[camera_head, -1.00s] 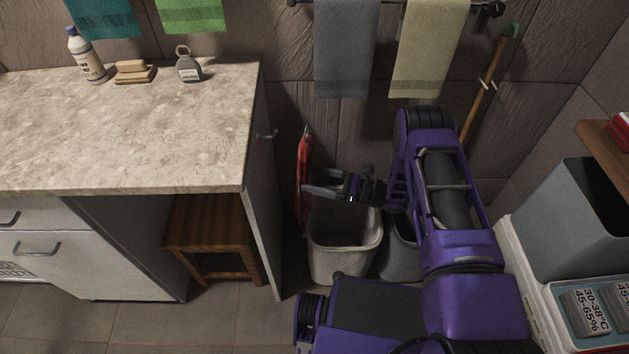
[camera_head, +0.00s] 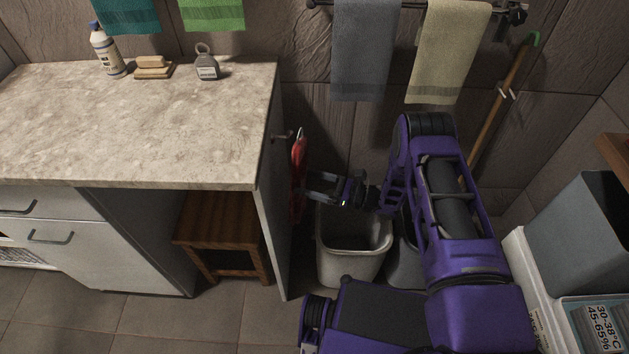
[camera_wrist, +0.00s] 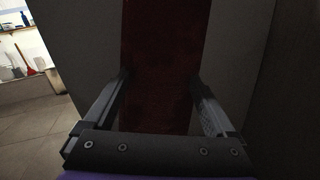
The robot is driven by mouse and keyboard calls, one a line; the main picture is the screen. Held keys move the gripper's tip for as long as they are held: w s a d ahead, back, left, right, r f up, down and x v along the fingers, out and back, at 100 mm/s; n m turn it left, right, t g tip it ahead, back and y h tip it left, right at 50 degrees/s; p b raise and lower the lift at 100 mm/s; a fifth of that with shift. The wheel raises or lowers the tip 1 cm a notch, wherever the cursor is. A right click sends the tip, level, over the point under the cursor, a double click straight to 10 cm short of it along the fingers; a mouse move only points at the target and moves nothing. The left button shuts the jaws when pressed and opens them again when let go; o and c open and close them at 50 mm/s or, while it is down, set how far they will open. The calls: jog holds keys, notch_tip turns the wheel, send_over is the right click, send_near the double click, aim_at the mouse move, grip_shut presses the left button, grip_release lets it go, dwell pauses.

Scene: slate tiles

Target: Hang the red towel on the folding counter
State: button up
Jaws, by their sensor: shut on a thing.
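The red towel (camera_head: 298,185) hangs narrow and upright beside the outer side panel (camera_head: 273,215) of the folding counter (camera_head: 140,120), just below and right of a small metal handle (camera_head: 282,135). My gripper (camera_head: 311,187) points left, with its fingertips at the towel. In the wrist view the towel (camera_wrist: 162,60) fills the middle, between the fingers of my gripper (camera_wrist: 160,80), which stand well apart and hold it near its edges. Pale panel surface shows behind it. I cannot tell whether the towel touches the panel.
A grey bin (camera_head: 350,250) stands below my gripper. A blue-grey towel (camera_head: 362,50) and a yellow towel (camera_head: 447,50) hang on the wall bar. A wooden stool (camera_head: 222,225) stands under the counter. A bottle (camera_head: 107,50) and soap (camera_head: 153,67) are on top.

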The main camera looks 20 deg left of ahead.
jog(key=shift+s+a+f, duration=0.1)
jog(key=shift+s+a, duration=0.15)
jog(key=shift+a, duration=0.65)
jog(key=shift+s+a+f, duration=0.1)
jog(key=shift+s+a, duration=0.15)
jog(key=shift+a, duration=0.65)
jog(key=shift+a+f, duration=0.15)
jog(key=shift+f, duration=0.05)
jog(key=shift+a+f, duration=0.2)
jog(key=shift+a, duration=0.1)
jog(key=c, duration=0.3)
jog(key=shift+s+a+f, duration=0.1)
jog(key=shift+a+f, duration=0.05)
jog(key=shift+f, duration=0.1)
jog(key=shift+c, duration=0.2)
jog(key=o, duration=1.6)
jog(key=shift+c, duration=0.2)
jog(key=d+f, duration=0.1)
jog(key=d, duration=1.6)
jog(key=shift+s+d+p, duration=0.15)
jog(key=shift+s+p, duration=0.2)
jog(key=shift+s, duration=0.05)
